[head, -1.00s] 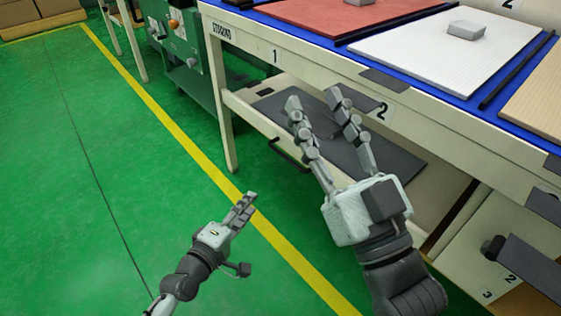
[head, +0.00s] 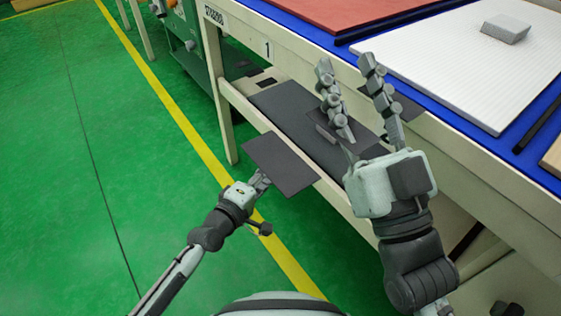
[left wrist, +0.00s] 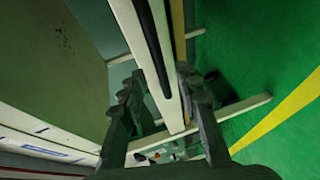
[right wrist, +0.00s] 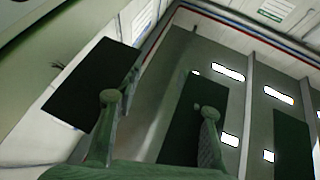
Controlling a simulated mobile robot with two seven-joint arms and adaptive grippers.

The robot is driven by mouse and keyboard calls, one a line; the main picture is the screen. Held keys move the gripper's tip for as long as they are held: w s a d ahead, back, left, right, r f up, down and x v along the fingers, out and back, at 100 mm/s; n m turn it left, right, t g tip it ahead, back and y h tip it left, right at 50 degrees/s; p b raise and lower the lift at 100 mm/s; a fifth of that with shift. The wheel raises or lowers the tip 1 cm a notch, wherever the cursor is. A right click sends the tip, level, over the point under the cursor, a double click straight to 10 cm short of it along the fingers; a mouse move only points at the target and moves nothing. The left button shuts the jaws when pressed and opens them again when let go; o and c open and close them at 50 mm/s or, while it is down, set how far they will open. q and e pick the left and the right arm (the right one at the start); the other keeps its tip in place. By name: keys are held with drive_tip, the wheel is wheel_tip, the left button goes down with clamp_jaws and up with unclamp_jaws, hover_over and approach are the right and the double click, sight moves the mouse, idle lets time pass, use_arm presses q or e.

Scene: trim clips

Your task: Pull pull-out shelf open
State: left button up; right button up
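The pull-out shelf lies under the workbench, with a pale front rail (head: 238,103) and a dark mat (head: 300,120) on it. In the left wrist view its pale rail carries a black bar handle (left wrist: 154,45). My left gripper (head: 262,181) is at the shelf's front. Its fingers (left wrist: 163,105) stand apart, either side of the rail; I cannot tell whether they touch it.
The bench top (head: 350,50) has a blue surface with a red board (head: 350,12) and a white board (head: 440,65) bearing a grey block (head: 505,28). A green machine (head: 185,35) stands behind. Green floor (head: 80,150) with a yellow line is clear at left.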

use_arm(q)
drive_tip(key=shift+b+x, duration=0.3)
drive_tip(key=shift+x, duration=1.9)
use_arm(e)
drive_tip(key=shift+s+d+r+t, duration=0.2)
drive_tip(key=shift+r+t, duration=0.1)
drive_tip(key=shift+r, duration=0.1)
drive_tip(key=shift+s+d+r+t, duration=0.15)
drive_tip(key=shift+s+r+t, duration=0.05)
drive_tip(key=shift+r+t, duration=0.15)
use_arm(q)
drive_tip(key=shift+c, duration=0.6)
clamp_jaws()
